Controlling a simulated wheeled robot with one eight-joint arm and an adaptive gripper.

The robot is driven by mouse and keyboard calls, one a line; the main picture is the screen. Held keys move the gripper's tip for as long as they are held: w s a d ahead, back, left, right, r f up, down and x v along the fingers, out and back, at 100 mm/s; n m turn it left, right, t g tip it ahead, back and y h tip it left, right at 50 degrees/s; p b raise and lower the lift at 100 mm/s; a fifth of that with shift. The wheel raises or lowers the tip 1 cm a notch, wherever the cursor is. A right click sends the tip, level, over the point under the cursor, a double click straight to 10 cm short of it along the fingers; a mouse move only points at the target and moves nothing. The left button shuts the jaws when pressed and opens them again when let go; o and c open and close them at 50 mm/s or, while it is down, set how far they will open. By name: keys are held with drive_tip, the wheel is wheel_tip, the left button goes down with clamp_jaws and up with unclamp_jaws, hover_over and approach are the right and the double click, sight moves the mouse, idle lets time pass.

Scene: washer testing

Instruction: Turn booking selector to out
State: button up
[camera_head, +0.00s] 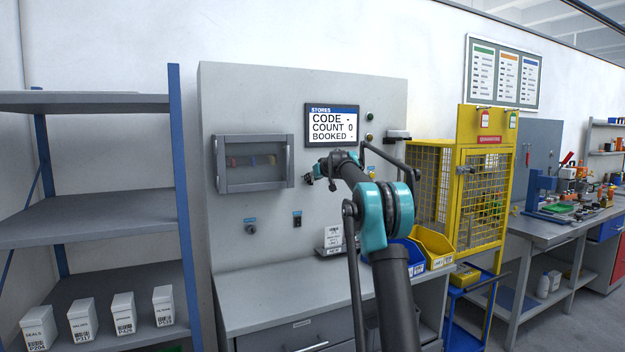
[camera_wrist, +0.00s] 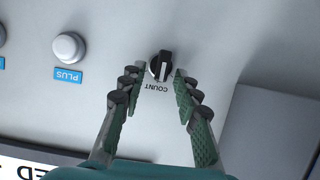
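My gripper (camera_wrist: 157,80) is open in the wrist view, its two green-padded fingers on either side of a small black knob with a white pointer mark (camera_wrist: 161,66). The fingertips are close to the knob; contact cannot be told. The printed label by the knob reads COUNT, upside down in this view. In the head view my arm reaches to the grey panel (camera_head: 235,100) below its display (camera_head: 332,125), hiding part of the panel. The display reads CODE -, COUNT 0, BOOKED -. No control labelled booking or out is legible.
A white PLUS button (camera_wrist: 68,46) sits left of the knob in the wrist view. A handled clear cover (camera_head: 254,163), a round control (camera_head: 251,229) and a dark switch (camera_head: 297,219) are on the panel. Blue and yellow bins (camera_head: 434,247) stand below right.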

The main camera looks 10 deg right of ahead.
clamp_jaws()
idle(0.5)
drive_tip(key=m+y, duration=0.2)
drive_tip(key=d+m+y, duration=0.1)
drive_tip(key=m, duration=0.2)
drive_tip(key=f+m+y, duration=0.1)
drive_tip(key=m+y, duration=0.1)
drive_tip(key=m, duration=0.1)
drive_tip(key=shift+w+d+y, duration=0.25)
drive_tip(key=shift+d+y, duration=0.05)
drive_tip(key=shift+m, duration=0.3)
idle(0.4)
